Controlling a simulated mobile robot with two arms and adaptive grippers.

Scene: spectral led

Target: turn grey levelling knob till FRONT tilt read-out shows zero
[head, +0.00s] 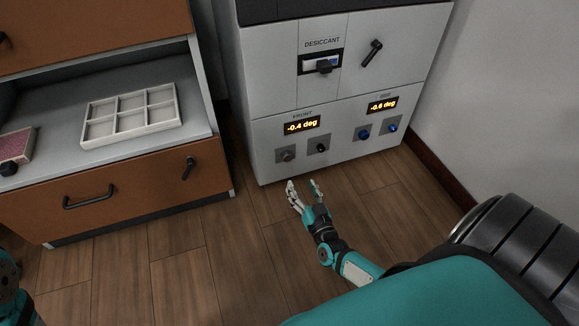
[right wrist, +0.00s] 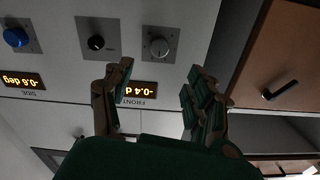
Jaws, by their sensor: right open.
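The grey levelling knob (head: 287,155) sits on a square plate low on the white cabinet, below the FRONT read-out (head: 302,125), which shows -0.4 deg. My right gripper (head: 304,189) is open and empty in front of and below the knob, apart from it. In the right wrist view, where the panel appears upside down, the grey knob (right wrist: 159,47) shows uncovered beyond and between the open fingers. A finger covers part of the FRONT read-out (right wrist: 141,89) there. My left gripper is not in view.
A black knob (head: 321,147) is right of the grey one. Two blue knobs (head: 363,134) (head: 392,127) sit under the SIDE read-out (head: 382,105), at -0.6 deg. A brown drawer unit (head: 130,190) stands left, holding a white divided tray (head: 84,130). The wooden floor is clear.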

